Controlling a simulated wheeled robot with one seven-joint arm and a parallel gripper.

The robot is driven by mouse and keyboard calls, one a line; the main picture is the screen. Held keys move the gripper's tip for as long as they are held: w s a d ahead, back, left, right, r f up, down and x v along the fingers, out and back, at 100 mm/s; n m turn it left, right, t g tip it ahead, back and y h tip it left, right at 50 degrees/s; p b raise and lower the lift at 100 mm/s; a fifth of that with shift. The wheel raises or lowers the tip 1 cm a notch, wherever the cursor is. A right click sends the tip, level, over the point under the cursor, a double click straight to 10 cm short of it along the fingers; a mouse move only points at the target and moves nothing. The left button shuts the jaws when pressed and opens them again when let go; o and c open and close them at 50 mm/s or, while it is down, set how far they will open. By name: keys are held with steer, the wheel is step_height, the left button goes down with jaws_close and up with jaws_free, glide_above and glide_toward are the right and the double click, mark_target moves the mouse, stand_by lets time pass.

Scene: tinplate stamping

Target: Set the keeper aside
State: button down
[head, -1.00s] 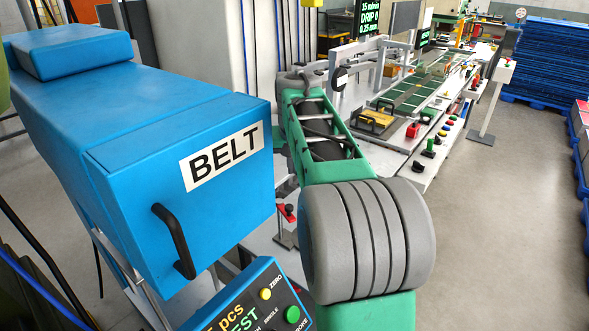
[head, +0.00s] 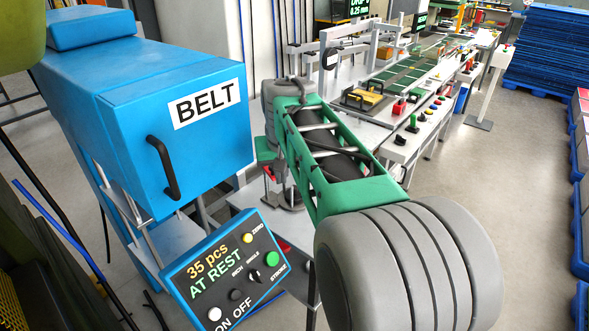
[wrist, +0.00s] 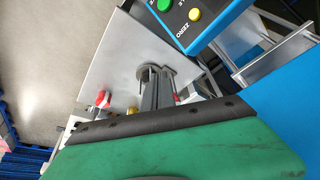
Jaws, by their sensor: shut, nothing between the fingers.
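My gripper (wrist: 156,72) shows in the wrist view as two grey fingers close together, with nothing held. Their tips are over a round dark disc on a pale metal table (wrist: 115,65); I cannot tell whether they touch it. In the head view my green and grey arm hides most of that area, and the fingers cannot be made out clearly. I cannot pick out the keeper with certainty in either view. A small red part (wrist: 103,99) and a small yellow part (wrist: 132,111) show left of the fingers in the wrist view.
A blue BELT box (head: 150,120) with a black handle stands left of my arm. A control panel (head: 225,268) reading "35 pcs AT REST" is in front of it; its edge also shows in the wrist view (wrist: 215,22). A green conveyor line (head: 405,72) runs behind right.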

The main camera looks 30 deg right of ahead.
steer(key=s+a+f+n, duration=0.2)
steer(key=s+a+f, duration=0.3)
steer(key=s+a, duration=0.2)
steer(key=s+a+f+n+y, duration=0.1)
steer(key=s+a+f+n, duration=0.1)
steer(key=s+a+f, duration=0.3)
steer(key=s+a, duration=0.2)
steer(key=s, duration=0.2)
steer(key=shift+s+a, duration=0.2)
steer(key=shift+s, duration=0.05)
steer(key=shift+f, duration=0.1)
